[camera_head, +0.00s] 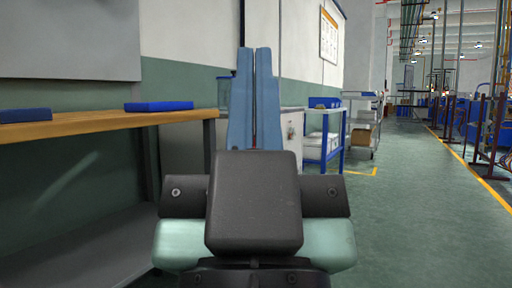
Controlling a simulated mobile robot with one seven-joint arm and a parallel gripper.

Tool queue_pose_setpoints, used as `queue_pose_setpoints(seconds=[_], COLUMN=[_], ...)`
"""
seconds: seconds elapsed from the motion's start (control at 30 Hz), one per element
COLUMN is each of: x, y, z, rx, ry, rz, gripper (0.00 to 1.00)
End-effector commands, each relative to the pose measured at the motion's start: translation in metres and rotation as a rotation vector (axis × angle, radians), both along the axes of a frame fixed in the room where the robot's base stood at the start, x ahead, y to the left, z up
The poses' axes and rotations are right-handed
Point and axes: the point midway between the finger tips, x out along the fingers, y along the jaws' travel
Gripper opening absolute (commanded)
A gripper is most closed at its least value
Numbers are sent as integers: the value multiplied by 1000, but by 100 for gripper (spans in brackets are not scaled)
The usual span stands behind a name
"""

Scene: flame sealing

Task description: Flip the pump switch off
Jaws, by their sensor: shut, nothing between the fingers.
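My gripper (254,52) is in the middle of the head view, its two long blue fingers pointing away from me and together, with nothing held. I cannot make out a pump or a pump switch in this view. The fingers and the dark gripper body hide part of what stands behind them, including part of a grey cabinet (293,126) by the wall.
A wooden-topped workbench (90,122) with blue flat items (158,106) stands at the left. Past my gripper are a blue-framed shelf cart (323,138) and a grey cart (362,125). The green floor (415,220) at the right is clear, with railings (480,125) beyond.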

Motion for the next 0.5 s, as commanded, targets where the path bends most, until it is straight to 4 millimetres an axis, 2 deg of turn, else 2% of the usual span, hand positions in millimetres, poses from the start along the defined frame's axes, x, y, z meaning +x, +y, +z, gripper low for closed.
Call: queue_pose_setpoints(seconds=[0.03,0.17,0.5], x=[0,0,0], y=[0,0,0], z=[19,55,170], rx=[0,0,0], ry=[0,0,-1], rz=[0,0,0], gripper=[0,0,0])
